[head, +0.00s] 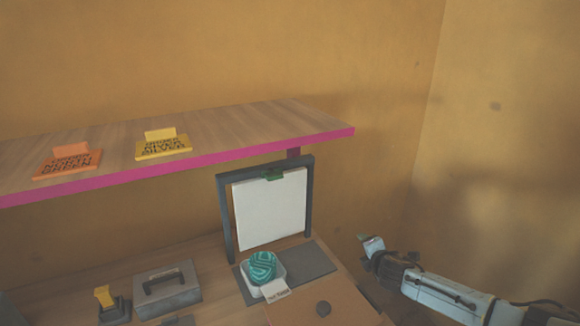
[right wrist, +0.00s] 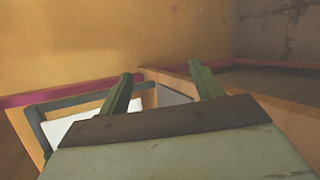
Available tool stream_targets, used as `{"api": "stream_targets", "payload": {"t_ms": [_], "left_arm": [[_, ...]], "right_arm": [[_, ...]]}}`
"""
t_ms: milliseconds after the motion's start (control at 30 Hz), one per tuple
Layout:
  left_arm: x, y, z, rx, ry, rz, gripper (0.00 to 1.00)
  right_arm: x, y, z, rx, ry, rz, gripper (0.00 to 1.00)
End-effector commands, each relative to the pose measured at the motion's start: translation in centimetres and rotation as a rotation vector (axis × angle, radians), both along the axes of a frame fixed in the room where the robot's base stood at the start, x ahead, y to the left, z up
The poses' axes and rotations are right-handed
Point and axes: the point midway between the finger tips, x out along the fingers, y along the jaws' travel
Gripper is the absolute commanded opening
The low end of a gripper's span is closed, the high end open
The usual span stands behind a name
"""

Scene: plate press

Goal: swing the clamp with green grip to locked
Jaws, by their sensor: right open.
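A dark frame (head: 309,200) stands upright on the table and holds a white panel (head: 268,212). A small green piece (head: 273,177) sits at the panel's top edge, perhaps the green grip of the clamp; its lock position is too small to tell. My right gripper (head: 370,244) is to the right of the frame, apart from it. In the right wrist view its two fingers (right wrist: 164,86) are spread and empty. The frame (right wrist: 88,98) and white panel (right wrist: 72,128) show at lower left there; the green piece cannot be made out. My left gripper is out of view.
A pink-edged shelf (head: 250,125) overhangs the back, bearing an orange sign (head: 68,161) and a yellow sign (head: 163,146). A teal patterned object (head: 262,267) in a white dish, a grey handled box (head: 170,293) and a yellow-handled tool (head: 104,296) stand in front.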

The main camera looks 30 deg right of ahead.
Motion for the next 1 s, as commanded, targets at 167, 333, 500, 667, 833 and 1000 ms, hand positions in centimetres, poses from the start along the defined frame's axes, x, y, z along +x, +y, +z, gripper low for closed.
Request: {"api": "stream_targets", "payload": {"t_ms": [167, 333, 500, 667, 833, 1000], "left_arm": [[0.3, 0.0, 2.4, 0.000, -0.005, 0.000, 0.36], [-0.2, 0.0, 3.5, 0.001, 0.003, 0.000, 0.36], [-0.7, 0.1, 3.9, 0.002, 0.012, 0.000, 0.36], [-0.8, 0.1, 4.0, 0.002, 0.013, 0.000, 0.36], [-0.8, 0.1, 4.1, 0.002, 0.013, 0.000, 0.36], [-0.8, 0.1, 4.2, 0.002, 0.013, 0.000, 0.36]], "right_arm": [[4.1, 10.6, 10.8, -0.608, -0.032, 0.420, 0.65], [4.4, 17.3, 17.8, -1.048, -0.096, 0.589, 0.65], [4.1, 20.2, 21.0, -1.253, -0.134, 0.630, 0.65], [5.1, 20.5, 21.4, -1.285, -0.137, 0.631, 0.65], [7.9, 20.3, 21.4, -1.282, -0.137, 0.630, 0.65], [10.9, 20.1, 21.3, -1.280, -0.137, 0.630, 0.65]]}}
